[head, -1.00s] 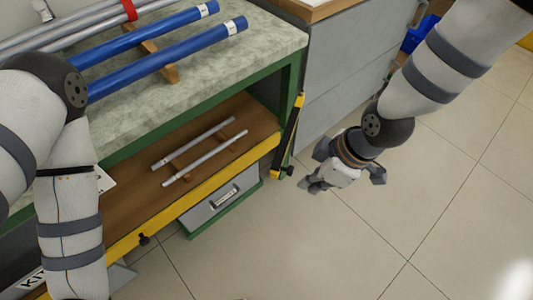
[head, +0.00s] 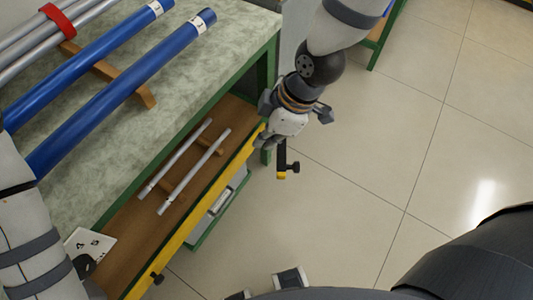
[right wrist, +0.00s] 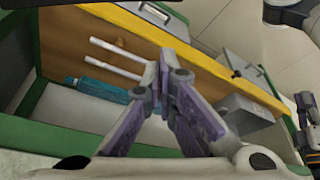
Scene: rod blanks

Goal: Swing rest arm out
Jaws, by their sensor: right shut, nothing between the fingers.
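The rest arm (head: 282,162) is a narrow black bar with a yellow end and a black knob, at the right end of the shelf's yellow front edge. In the head view its upper part is hidden behind my right gripper (head: 265,138). My right gripper is shut and empty, pointing down by the bench's corner. I cannot tell whether it touches the bar. Its closed fingers also show in the right wrist view (right wrist: 165,85), over the shelf. What looks like my left gripper (right wrist: 306,105) is cut off at the right edge of that view; its fingers are unclear.
The green-framed bench (head: 225,75) carries blue tubes (head: 125,92) and grey tubes on top. Two thin rods (head: 193,172) lie on wooden supports on the brown shelf (head: 130,215). A black knob (head: 157,278) juts from the yellow edge. The tiled floor to the right is clear.

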